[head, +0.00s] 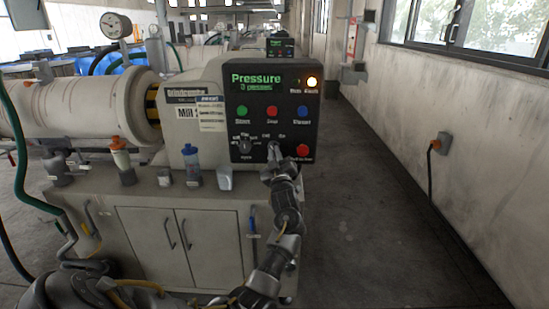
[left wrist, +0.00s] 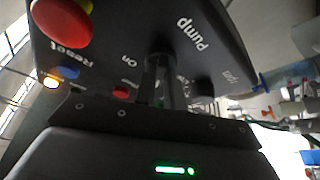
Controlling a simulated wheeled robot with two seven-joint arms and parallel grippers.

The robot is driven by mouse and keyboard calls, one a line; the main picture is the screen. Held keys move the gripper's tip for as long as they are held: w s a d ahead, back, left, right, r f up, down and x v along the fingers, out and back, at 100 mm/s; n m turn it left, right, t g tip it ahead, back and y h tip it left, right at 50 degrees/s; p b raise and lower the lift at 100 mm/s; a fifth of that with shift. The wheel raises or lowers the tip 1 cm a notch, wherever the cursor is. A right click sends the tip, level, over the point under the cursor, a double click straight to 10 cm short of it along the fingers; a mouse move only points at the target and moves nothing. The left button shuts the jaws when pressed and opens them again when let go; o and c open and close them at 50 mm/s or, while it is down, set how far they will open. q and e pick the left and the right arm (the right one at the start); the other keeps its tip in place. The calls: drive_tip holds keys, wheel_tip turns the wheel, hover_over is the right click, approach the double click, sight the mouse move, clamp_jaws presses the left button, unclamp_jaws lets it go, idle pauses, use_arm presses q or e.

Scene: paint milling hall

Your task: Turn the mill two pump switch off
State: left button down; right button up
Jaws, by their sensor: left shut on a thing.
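The control panel (head: 270,105) is a dark box on the end of the mill, with a green display that reads "Pressure". The pump switch (head: 273,146) is at its lower middle, below small position labels. My left gripper (head: 274,158) is at the panel, shut on the switch and hiding most of it. In the left wrist view the fingers (left wrist: 160,82) are around the dark switch, beside the words "Pump" and "On". Which way the switch points cannot be told. My right gripper is not seen in either view.
Green, red and blue buttons (head: 272,111) sit above the switch. A red button (head: 303,150) is to its right, a second knob (head: 245,147) to its left. An amber lamp (head: 312,81) is lit. Bottles (head: 192,165) stand on the cabinet ledge. The floor at right is clear.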

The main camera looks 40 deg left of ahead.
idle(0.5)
use_arm(q)
drive_tip(key=c, duration=1.5)
unclamp_jaws()
